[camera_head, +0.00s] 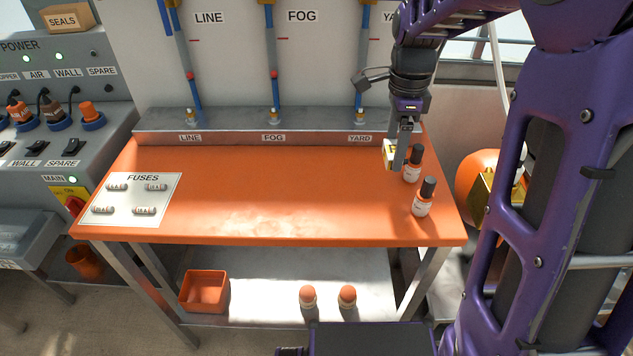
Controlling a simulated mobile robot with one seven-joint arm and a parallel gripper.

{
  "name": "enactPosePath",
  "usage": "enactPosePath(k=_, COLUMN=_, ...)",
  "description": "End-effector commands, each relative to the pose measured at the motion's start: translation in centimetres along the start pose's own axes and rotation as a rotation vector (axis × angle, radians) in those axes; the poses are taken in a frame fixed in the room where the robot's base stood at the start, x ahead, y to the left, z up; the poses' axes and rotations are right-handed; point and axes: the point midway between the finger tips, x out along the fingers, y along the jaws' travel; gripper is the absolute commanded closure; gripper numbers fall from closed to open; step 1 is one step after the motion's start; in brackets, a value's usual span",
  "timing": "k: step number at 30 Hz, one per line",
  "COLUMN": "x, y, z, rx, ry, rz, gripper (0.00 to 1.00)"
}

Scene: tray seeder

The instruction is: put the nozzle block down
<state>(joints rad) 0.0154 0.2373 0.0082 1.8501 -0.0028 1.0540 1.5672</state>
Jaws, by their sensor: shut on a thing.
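My gripper (397,155) hangs over the right back part of the orange bench top (280,190). It is shut on a small yellow and white block, the nozzle block (389,153). The finger hides part of the block. I cannot tell whether the block touches the bench top or is a little above it. A dark-capped white and orange bottle (412,165) stands just to the right of the gripper. A second such bottle (423,198) stands nearer the front right.
A white FUSES card (130,212) with several fuses lies at the bench's left. The middle of the top is clear. A grey ledge (230,125) with LINE, FOG and YARD tubes runs along the back. An orange bin (203,290) sits on the lower shelf.

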Motion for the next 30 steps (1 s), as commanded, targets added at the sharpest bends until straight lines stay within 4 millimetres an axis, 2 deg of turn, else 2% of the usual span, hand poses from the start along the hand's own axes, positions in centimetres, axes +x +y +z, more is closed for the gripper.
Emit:
enactPosePath(k=2, x=0.3, y=0.0, z=0.0, rx=0.001, ry=0.0, rz=0.001, gripper=0.81)
enactPosePath(k=9, x=4.2, y=0.0, z=0.0, rx=-0.001, ry=-0.001, rz=0.002, gripper=0.81)
enactPosePath(k=14, x=5.6, y=0.0, z=0.0, rx=-0.001, ry=-0.001, rz=0.001, gripper=0.81)
enactPosePath(k=21, x=9.4, y=0.0, z=0.0, rx=-0.002, ry=-0.001, rz=0.002, gripper=0.81)
enactPosePath(k=24, x=10.0, y=0.0, z=0.0, rx=-0.003, ry=-0.001, rz=0.0, gripper=0.81)
enactPosePath(k=30, x=10.0, y=0.0, z=0.0, rx=-0.003, ry=-0.001, rz=-0.001, gripper=0.81)
